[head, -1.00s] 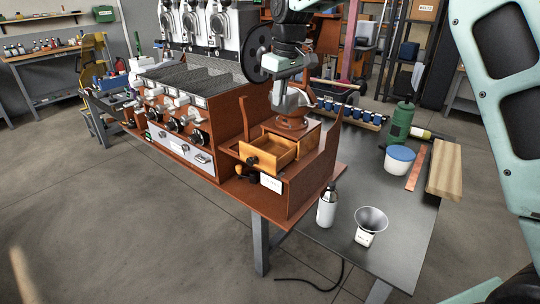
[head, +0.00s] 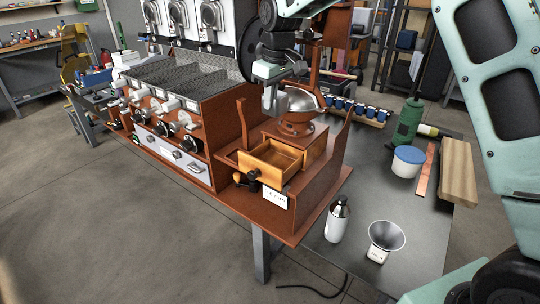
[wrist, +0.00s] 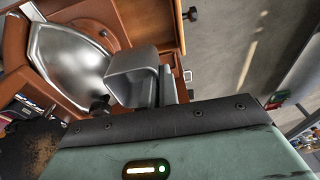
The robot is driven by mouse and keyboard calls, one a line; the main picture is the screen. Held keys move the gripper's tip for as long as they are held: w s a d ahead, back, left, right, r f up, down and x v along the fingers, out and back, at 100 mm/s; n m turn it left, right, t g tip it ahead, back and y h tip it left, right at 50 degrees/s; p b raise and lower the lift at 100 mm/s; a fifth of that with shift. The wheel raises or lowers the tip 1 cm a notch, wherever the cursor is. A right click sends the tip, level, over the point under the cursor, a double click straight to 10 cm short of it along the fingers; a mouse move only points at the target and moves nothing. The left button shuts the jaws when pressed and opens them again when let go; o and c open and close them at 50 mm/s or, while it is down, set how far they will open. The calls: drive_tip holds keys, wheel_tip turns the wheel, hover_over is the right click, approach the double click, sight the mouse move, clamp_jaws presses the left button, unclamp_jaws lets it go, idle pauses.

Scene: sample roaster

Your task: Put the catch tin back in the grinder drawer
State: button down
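The grinder drawer (head: 263,170) is a pale wooden drawer with a dark knob. It is pulled out of the grinder's wooden base and looks empty inside. My gripper (head: 272,100) is above and behind the open drawer, in front of the grinder's metal bowl (head: 305,99). It appears shut on the catch tin, a small grey metal box-like piece (wrist: 134,72) in the wrist view. In the head view the tin is small and partly hidden by my fingers. The grinder's bowl (wrist: 65,62) lies left of the tin in the wrist view.
Wooden side panels (head: 320,170) flank the drawer. A bottle (head: 337,220) and a funnel on a white base (head: 385,240) stand on the dark table to the right. The roaster (head: 205,100) stands to the left. Floor is clear in front.

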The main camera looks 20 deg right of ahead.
wheel_tip(320, 180, down, 19)
drive_tip(key=p, duration=0.3)
drive_tip(key=shift+f, duration=0.1)
drive_tip(key=c, duration=1.7)
unclamp_jaws()
